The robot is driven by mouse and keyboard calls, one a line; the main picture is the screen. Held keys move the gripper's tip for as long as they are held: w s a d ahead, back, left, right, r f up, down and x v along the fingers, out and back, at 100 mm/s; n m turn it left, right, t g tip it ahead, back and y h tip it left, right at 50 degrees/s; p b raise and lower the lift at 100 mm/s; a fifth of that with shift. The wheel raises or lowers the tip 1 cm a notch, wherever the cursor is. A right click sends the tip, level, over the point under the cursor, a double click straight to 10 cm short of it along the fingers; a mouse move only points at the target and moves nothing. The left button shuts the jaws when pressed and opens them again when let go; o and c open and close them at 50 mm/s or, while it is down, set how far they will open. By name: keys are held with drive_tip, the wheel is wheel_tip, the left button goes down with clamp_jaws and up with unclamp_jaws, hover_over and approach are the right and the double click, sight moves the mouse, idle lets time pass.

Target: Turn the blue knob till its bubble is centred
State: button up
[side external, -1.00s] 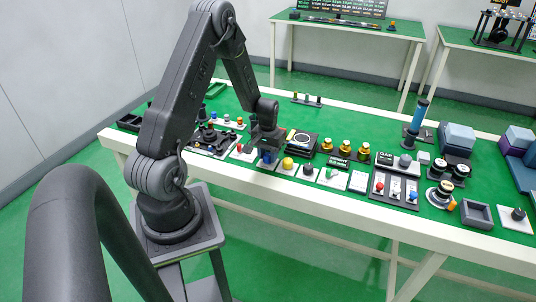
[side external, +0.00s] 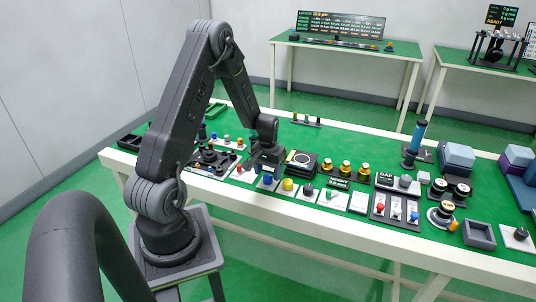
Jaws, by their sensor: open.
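The blue knob (side external: 268,180) stands on a small pale plate near the table's front edge, between a red knob (side external: 239,169) and a yellow knob (side external: 288,184). My gripper (side external: 259,167) is open and empty just above and behind the blue knob in the picture. It looks apart from the knob, but the exact gap is hard to judge. The fingers are dark and small in this view. A dark square unit with a round pale dial (side external: 302,158) sits right of my gripper. No bubble can be made out at this size.
Black (side external: 308,189) and green (side external: 328,192) knobs continue the row to the right. Brass-coloured knobs (side external: 345,167) stand behind them. A dark panel with small knobs (side external: 212,158) lies left. A blue-topped column (side external: 416,138) stands farther right. Bare green table shows at the back.

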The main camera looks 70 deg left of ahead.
sight(269, 176)
wheel_tip(269, 176, up, 12)
idle(0.4)
drive_tip(key=shift+r, duration=0.1)
drive_tip(key=d+r+m+t+y, duration=0.15)
drive_tip(key=d+r+m, duration=0.25)
drive_tip(key=d+r, duration=0.85)
drive_tip(key=s+d+r+m+t, duration=0.2)
drive_tip(key=s+d, duration=0.4)
drive_tip(key=d, duration=0.1)
drive_tip(key=s+d+r+m+t+h, duration=0.1)
drive_tip(key=s+d+m+t, duration=0.1)
drive_tip(key=s+d, duration=0.4)
drive_tip(key=shift+d+r, duration=0.4)
drive_tip(key=shift+d, duration=0.85)
